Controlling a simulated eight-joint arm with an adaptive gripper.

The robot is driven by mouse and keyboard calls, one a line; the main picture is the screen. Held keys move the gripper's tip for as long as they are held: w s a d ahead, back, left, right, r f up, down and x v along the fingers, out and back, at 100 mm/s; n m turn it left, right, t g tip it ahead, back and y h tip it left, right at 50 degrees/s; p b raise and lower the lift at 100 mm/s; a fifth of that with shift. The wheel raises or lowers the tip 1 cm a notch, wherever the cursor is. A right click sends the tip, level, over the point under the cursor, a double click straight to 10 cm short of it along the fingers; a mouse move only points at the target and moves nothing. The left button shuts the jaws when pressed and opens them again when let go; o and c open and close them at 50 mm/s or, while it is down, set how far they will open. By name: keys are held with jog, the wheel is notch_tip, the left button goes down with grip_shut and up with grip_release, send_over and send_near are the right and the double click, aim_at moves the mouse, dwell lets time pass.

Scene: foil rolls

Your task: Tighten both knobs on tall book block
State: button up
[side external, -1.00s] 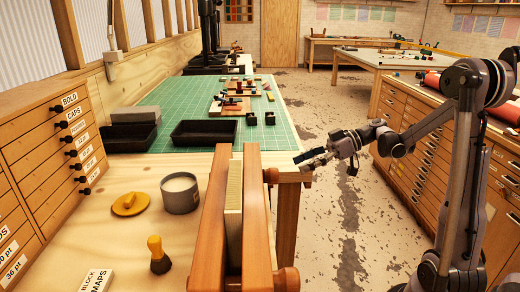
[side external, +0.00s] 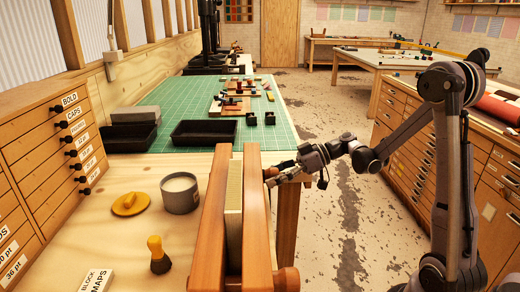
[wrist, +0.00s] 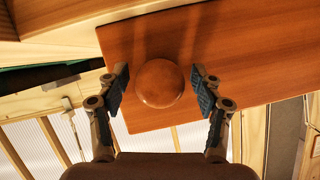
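The tall book block (side external: 234,190) stands upright between two wooden press beams, the left one (side external: 212,225) and the right one (side external: 257,215). The far knob (side external: 270,173) is on the right beam's outer face, partly hidden by my gripper (side external: 274,181). In the wrist view this round wooden knob (wrist: 159,83) lies between the two fingers of my gripper (wrist: 160,72). The fingers are open, with a visible gap on each side of the knob. The near knob (side external: 287,279) is at the lower end of the right beam, away from my gripper.
A green cutting mat (side external: 290,130) with black trays (side external: 204,132) lies behind. Open floor (side external: 345,240) is on the right.

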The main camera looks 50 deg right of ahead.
jog(key=c, duration=1)
jog(key=shift+o, duration=0.2)
jog(key=m+g+y, duration=0.1)
jog(key=m, duration=0.1)
jog(key=shift+m+y, duration=0.3)
jog(key=shift+m, duration=0.1)
jog(key=shift+m+g+y, duration=0.3)
jog(key=shift+m+y, duration=0.4)
jog(key=shift+m, duration=0.6)
jog(key=o, duration=1.2)
jog(key=shift+c, duration=0.2)
